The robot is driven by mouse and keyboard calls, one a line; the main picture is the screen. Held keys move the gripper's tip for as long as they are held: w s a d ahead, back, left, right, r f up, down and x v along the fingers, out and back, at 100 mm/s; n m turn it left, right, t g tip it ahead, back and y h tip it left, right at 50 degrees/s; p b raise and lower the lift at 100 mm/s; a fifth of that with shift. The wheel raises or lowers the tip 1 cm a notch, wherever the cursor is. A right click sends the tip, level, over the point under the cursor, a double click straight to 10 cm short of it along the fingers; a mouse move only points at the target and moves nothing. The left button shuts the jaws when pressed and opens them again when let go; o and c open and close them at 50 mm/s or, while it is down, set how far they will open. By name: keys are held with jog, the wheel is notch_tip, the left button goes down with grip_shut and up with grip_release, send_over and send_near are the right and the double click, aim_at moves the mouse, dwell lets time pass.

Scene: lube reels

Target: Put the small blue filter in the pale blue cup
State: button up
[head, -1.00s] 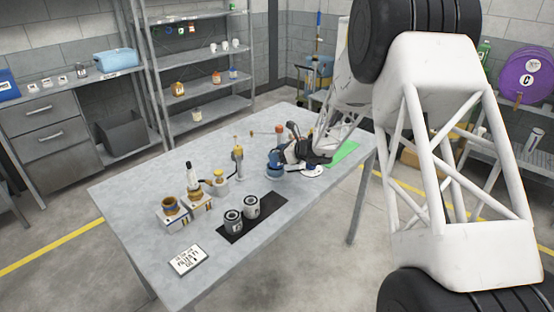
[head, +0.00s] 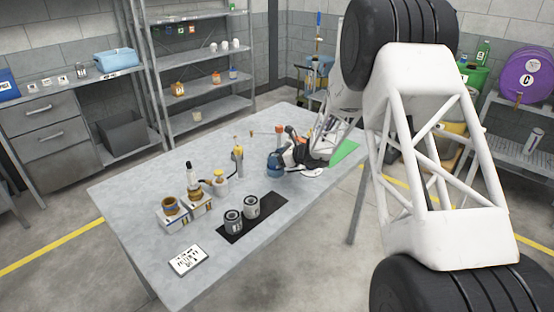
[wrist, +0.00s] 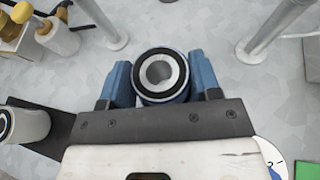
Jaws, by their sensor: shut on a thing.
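The small blue filter (wrist: 160,97) is between the blue fingers of my gripper (wrist: 160,77) in the wrist view. Its round end, with a black ring and a metal-rimmed hole, faces the camera. My gripper is shut on it. In the head view my gripper (head: 277,162) is low over the middle-right of the table, and the filter is hard to tell from the blue fingers. I cannot tell whether the filter touches the table. I cannot make out the pale blue cup; it may be hidden behind my gripper or arm.
Two dark filter cans (head: 242,213) stand on a black mat (head: 268,209) at the table's front. Brown cups on white blocks (head: 172,218) and a yellow-topped pump (head: 238,160) stand left. A green mat (head: 345,153) lies right.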

jog(key=shift+f, duration=0.4)
jog(key=shift+f, duration=0.1)
jog(key=o, duration=1)
jog(key=shift+s+d+r, duration=0.3)
jog(key=shift+d+r, duration=0.1)
jog(key=shift+d, duration=0.15)
jog(key=v, duration=1)
jog(key=shift+s+d, duration=0.15)
jog(key=shift+d, duration=0.1)
jog(key=shift+r, duration=0.1)
